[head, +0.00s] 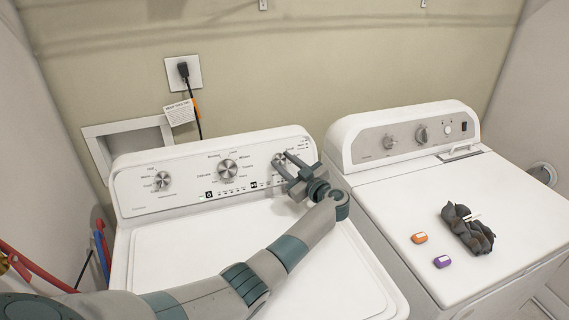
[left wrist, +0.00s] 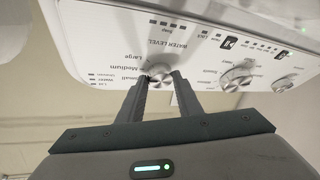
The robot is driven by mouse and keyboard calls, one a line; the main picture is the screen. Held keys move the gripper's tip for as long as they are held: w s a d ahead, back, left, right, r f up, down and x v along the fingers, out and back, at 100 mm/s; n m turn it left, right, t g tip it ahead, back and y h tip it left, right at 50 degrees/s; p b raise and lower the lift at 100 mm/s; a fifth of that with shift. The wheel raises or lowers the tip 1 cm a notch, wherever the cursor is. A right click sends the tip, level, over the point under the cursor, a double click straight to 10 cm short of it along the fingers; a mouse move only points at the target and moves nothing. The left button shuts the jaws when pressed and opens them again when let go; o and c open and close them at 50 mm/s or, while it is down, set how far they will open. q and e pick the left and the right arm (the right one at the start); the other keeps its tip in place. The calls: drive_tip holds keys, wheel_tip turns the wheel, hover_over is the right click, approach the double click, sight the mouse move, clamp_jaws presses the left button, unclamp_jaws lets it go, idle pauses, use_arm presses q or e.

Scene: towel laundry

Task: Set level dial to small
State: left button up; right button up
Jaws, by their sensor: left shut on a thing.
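The washer's control panel (head: 190,178) carries three round silver dials. The water level dial (head: 279,159) is the right one, mostly covered by my left gripper (head: 284,164). In the left wrist view the same dial (left wrist: 158,72) appears upside down, between the two fingertips (left wrist: 160,80), which are shut on it. The labels Large, Medium and Small stand to the left of the dial there. I cannot make out which label the dial points to. My right gripper is not in view.
The middle dial (head: 228,169) and left dial (head: 162,181) sit on the same panel. The dryer (head: 400,195) stands to the right, with a dark crumpled towel (head: 468,229), an orange box (head: 419,238) and a purple box (head: 442,261) on top. The washer lid (head: 180,258) is bare.

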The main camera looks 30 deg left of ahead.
use_arm(q)
drive_tip(key=shift+d+n+g+b, duration=0.1)
drive_tip(key=shift+n+g+b, duration=0.2)
drive_tip(key=shift+n, duration=0.2)
drive_tip(key=n+g+b, duration=0.2)
drive_tip(key=n, duration=0.2)
drive_tip(key=shift+w, duration=0.15)
drive_tip(key=shift+w+r+n+g+h+b, duration=0.1)
drive_tip(key=shift+n+g+h+b, duration=0.25)
drive_tip(key=shift+n, duration=0.4)
drive_tip(key=shift+s+r+n+g+h+b, duration=0.1)
drive_tip(key=shift+n+g+h+b, duration=0.15)
drive_tip(key=shift+n+b, duration=0.4)
drive_tip(key=shift+w+n+g+h+b, duration=0.15)
drive_tip(key=shift+n+g+b, duration=0.25)
drive_tip(key=shift+n, duration=0.4)
drive_tip(key=o, duration=1)
drive_tip(key=shift+o, duration=0.2)
drive_tip(key=shift+r, duration=0.1)
